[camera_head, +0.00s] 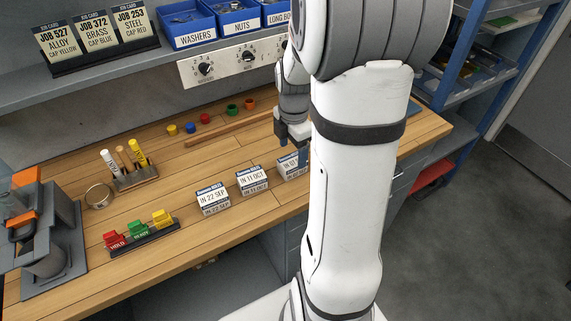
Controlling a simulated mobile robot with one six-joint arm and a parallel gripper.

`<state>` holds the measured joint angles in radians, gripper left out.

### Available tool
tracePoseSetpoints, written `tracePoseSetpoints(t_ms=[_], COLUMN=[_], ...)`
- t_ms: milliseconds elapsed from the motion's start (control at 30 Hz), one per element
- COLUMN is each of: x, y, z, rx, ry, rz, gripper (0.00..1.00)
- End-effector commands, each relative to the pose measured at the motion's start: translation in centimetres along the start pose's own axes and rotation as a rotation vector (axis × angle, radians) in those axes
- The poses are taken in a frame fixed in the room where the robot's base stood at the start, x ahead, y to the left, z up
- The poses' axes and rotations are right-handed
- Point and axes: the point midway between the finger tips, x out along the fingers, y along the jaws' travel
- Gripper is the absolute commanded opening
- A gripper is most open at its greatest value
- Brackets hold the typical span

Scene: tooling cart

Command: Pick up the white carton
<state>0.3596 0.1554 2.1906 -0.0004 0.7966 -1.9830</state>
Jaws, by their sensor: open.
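Three white cartons with dark blue label bands stand in a row on the wooden bench. The left carton (213,199) reads "IN 22 SEP" and the middle carton (252,181) reads "IN 11 OCT". The right carton (290,166) is partly hidden by my arm, and its label shows only in part. My gripper (292,152) is open, pointing down at the right carton, with one finger seen against it from this angle. My arm hides the other finger and the right side of that carton. I cannot tell whether the gripper touches it.
Red, green and yellow tagged blocks (139,230) stand on a dark holder at front left. A marker stand (134,175), a ring (99,195) and small coloured caps (189,127) lie behind. A wooden strip (225,129) lies behind the cartons. Blue bins (187,34) sit on the shelf above.

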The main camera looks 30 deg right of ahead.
Motion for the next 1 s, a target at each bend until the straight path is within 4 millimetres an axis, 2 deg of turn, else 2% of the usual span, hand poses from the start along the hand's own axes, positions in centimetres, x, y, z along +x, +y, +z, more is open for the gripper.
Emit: tracePoseSetpoints(t_ms=[400, 500, 733, 1000], x=[5.3, 5.9, 6.0, 6.0], y=[0.1, 0.1, 0.1, 0.1], z=[0.1, 0.1, 0.1, 0.2], rx=[0.004, 0.004, 0.005, 0.006], ry=[0.001, 0.001, 0.0, 0.0], rz=[-0.002, -0.001, 0.001, 0.001], gripper=[0.71, 0.71, 0.71, 0.49])
